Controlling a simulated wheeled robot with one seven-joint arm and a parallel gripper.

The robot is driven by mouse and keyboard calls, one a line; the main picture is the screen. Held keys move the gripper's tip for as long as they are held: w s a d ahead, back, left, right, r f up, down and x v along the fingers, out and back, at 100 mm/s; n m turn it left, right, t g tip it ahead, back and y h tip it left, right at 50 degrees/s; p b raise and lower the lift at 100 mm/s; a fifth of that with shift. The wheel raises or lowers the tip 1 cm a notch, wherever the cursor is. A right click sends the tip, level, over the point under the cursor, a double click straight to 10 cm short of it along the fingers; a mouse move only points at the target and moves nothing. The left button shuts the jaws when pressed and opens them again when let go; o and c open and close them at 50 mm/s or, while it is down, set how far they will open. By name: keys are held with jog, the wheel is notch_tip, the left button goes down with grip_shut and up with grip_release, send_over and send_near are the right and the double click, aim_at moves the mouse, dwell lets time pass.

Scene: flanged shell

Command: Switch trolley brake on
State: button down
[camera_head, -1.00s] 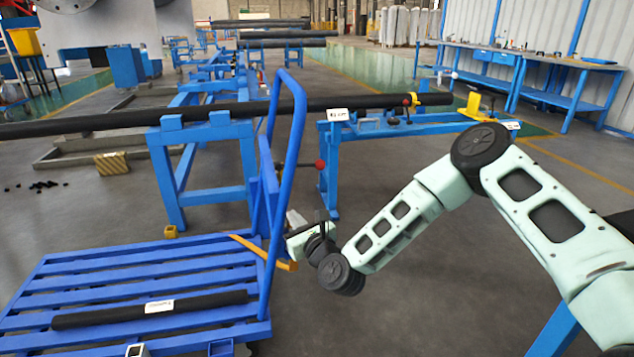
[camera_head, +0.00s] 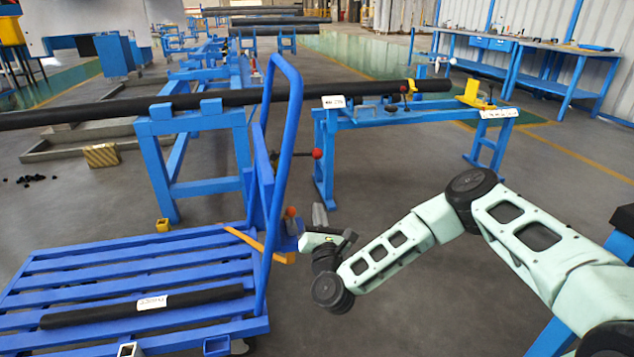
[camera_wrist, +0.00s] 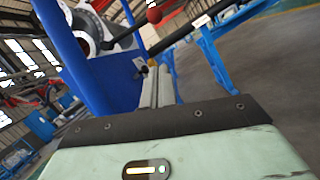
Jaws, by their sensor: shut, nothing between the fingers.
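The blue trolley (camera_head: 130,292) stands at lower left, its tall push handle (camera_head: 284,130) upright at its right end. A dark lever with a red ball knob (camera_head: 316,153) sticks out to the right beside the handle upright. The knob also shows in the wrist view (camera_wrist: 154,15), above and beyond my fingertips. An orange-brown knob (camera_head: 290,212) sits lower beside the upright, above an orange bar (camera_head: 258,246). My gripper (camera_head: 319,208) is shut and empty, right of the orange-brown knob and below the red one. Its closed fingers (camera_wrist: 155,72) appear apart from the red knob.
A black pipe (camera_head: 75,311) lies on the trolley deck. A long black pipe (camera_head: 370,93) rests across blue stands behind the handle. A blue bench stand (camera_head: 325,160) is behind my gripper. Floor at the middle right is clear. Workbenches (camera_head: 500,68) line the right wall.

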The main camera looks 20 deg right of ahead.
jog(key=s+d+r+b+x, duration=0.1)
jog(key=r+x, duration=0.1)
jog(key=x, duration=1)
jog(key=shift+w+r, duration=0.3)
jog(key=shift+r, duration=0.1)
jog(key=shift+d, duration=0.1)
